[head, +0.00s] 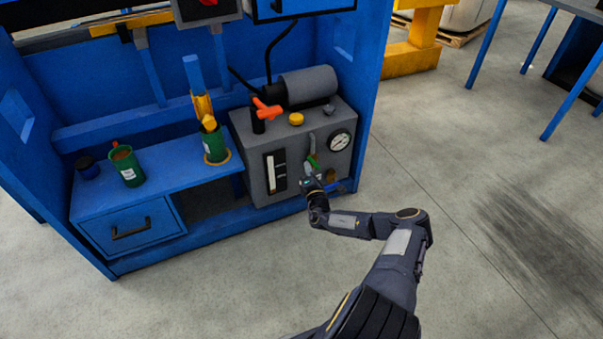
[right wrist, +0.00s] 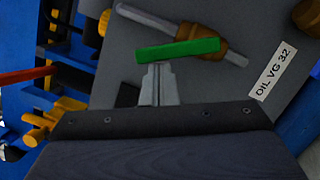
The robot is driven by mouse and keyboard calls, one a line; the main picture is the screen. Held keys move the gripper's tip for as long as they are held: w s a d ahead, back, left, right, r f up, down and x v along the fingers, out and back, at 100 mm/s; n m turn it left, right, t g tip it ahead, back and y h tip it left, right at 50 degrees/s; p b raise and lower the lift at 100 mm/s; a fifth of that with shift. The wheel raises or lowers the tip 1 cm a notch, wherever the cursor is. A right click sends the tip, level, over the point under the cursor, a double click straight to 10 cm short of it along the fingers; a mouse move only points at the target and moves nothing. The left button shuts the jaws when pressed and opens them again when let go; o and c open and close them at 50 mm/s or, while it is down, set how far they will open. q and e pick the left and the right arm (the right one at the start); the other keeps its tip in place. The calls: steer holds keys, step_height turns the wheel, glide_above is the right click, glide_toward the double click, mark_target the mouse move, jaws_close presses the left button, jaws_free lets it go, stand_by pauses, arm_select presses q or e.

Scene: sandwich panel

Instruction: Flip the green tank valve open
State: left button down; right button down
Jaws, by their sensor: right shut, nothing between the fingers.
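The green valve handle (head: 314,161) is on the front of the grey tank (head: 255,150), below the gauge. In the right wrist view the green handle (right wrist: 180,50) is a bar lying nearly level, tilted up slightly to the right, in front of a brass fitting (right wrist: 212,38) on a grey pipe. My right gripper (head: 307,179) is just below the handle in the head view. In the right wrist view its shut, empty fingers (right wrist: 158,72) reach up to the bar's lower edge near its left part; I cannot tell whether they touch. My left gripper is out of view.
A white label "OIL VG 32" (right wrist: 272,72) is right of the valve. The pressure gauge (head: 341,141), a yellow cap (head: 296,119) and a red-orange handle (head: 267,109) are on the tank. Green cans (head: 127,167) stand on the blue bench to the left. Floor in front is clear.

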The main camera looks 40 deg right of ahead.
mark_target(315, 163)
steer(key=m+p, duration=0.1)
steer(key=d+r+m, duration=0.1)
steer(key=m, duration=0.1)
steer(key=d+r+m+g+p, duration=0.1)
steer(key=shift+s+m+p, duration=0.25)
steer(key=shift+m+p, duration=0.05)
steer(key=shift+d, duration=0.1)
steer(key=shift+d+p, duration=0.15)
steer(key=shift+p, duration=0.15)
stand_by(0.3)
